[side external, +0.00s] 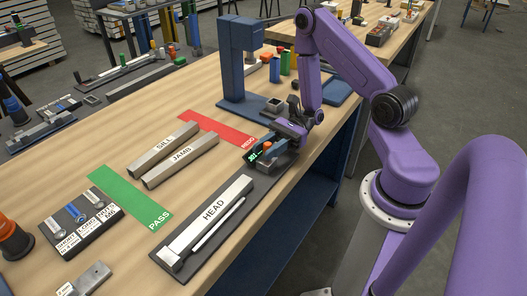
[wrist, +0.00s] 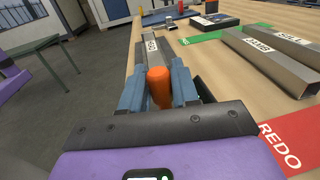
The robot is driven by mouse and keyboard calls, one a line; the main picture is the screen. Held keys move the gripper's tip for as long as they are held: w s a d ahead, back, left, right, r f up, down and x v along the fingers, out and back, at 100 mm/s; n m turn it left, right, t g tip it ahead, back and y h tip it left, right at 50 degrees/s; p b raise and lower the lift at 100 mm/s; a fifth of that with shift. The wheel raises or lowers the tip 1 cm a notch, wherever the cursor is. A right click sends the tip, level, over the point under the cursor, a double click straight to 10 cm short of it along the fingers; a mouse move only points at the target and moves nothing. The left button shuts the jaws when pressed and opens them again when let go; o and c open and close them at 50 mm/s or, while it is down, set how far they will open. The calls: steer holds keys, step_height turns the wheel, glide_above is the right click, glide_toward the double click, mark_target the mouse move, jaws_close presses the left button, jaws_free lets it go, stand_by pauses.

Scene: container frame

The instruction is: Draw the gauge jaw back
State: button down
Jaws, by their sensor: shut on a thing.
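The gauge (side external: 212,222) lies along the front edge of the bench, a dark base with a light bar labelled HEAD on it and a thin rod beside the bar. The gauge jaw (side external: 266,150) is at the base's far right end, dark with a green lit readout and an orange knob. My gripper (side external: 284,136) is at this end, over the jaw. In the wrist view my gripper (wrist: 158,90) has its blue fingers shut on the orange knob (wrist: 159,86), one on each side. The HEAD bar (wrist: 150,48) runs away beyond the knob. The jaw's lower part is hidden by the fingers.
Bars labelled SILL (side external: 164,144) and JAMB (side external: 181,158) lie behind the gauge, between a green PASS strip (side external: 130,198) and a red REDO strip (side external: 219,130). A blue press-like stand (side external: 238,62) rises behind my gripper. A labelled block (side external: 82,221) sits at left.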

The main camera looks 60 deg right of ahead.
steer(key=shift+d, duration=0.3)
steer(key=c, duration=1)
jaws_free()
steer(key=shift+o, duration=0.2)
steer(key=s+d, duration=0.1)
steer(key=d, duration=0.4)
steer(key=s+d, duration=0.1)
steer(key=d, duration=1.1)
steer(key=shift+s+d, duration=0.1)
steer(key=shift+s, duration=0.3)
